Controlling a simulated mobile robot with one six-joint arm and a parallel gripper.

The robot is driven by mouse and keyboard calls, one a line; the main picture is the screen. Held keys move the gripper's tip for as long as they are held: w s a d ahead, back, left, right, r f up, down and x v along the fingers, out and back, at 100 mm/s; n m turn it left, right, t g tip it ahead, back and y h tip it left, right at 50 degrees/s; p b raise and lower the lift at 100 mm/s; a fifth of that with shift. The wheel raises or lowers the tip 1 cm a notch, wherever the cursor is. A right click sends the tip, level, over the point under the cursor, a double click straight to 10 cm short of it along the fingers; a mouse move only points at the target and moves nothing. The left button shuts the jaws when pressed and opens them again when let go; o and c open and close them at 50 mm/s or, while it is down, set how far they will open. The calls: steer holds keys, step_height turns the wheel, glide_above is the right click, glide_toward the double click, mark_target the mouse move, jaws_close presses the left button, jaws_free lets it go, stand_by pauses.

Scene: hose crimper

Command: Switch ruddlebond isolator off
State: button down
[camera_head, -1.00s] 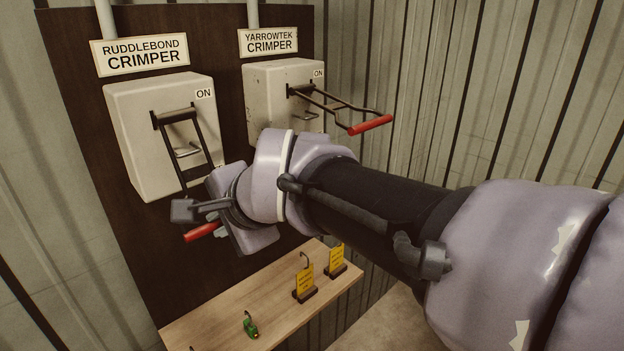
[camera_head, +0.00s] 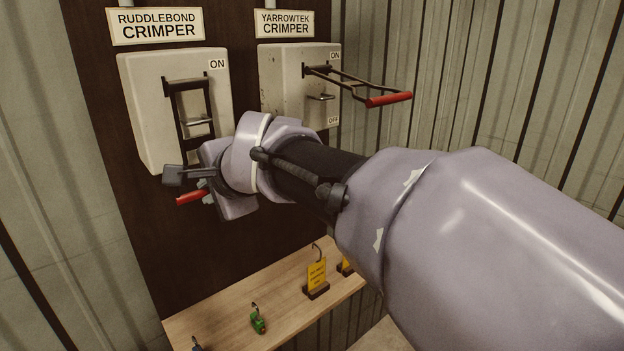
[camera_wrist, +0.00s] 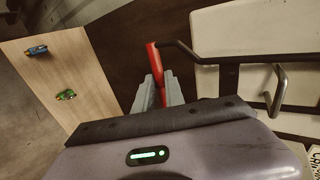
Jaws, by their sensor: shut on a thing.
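The ruddlebond isolator is a pale box (camera_head: 145,110) under the RUDDLEBOND CRIMPER sign (camera_head: 158,25), with ON at its upper right. Its black lever frame (camera_head: 172,115) slopes down from the upper pivot, ending in a red grip (camera_head: 190,197) just below the box. The lower lever is partly hidden behind my arm. My gripper (camera_head: 204,188) is at that lower end. In the wrist view, my gripper (camera_wrist: 159,95) is shut on the red grip (camera_wrist: 153,60), fingers on both sides. A small metal loop (camera_head: 198,122) shows on the box front, behind the lever.
The YARROWTEK box (camera_head: 285,100) stands to the right, its red-gripped lever (camera_head: 388,99) sticking out near my arm. Below is a wooden shelf (camera_head: 225,310) with a green padlock (camera_head: 258,322), a blue item (camera_wrist: 37,52) and yellow tags (camera_head: 317,275).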

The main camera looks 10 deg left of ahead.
steer(key=shift+f, duration=0.65)
steer(key=c, duration=1.7)
jaws_free()
steer(key=shift+a, duration=0.1)
steer(key=o, duration=0.3)
steer(key=shift+w+a, duration=0.1)
steer(key=shift+a, duration=0.05)
steer(key=shift+d+r, duration=0.2)
steer(key=shift+r, duration=0.25)
steer(key=p+v, duration=0.4)
steer(key=v, duration=1.3)
steer(key=shift+r, duration=0.1)
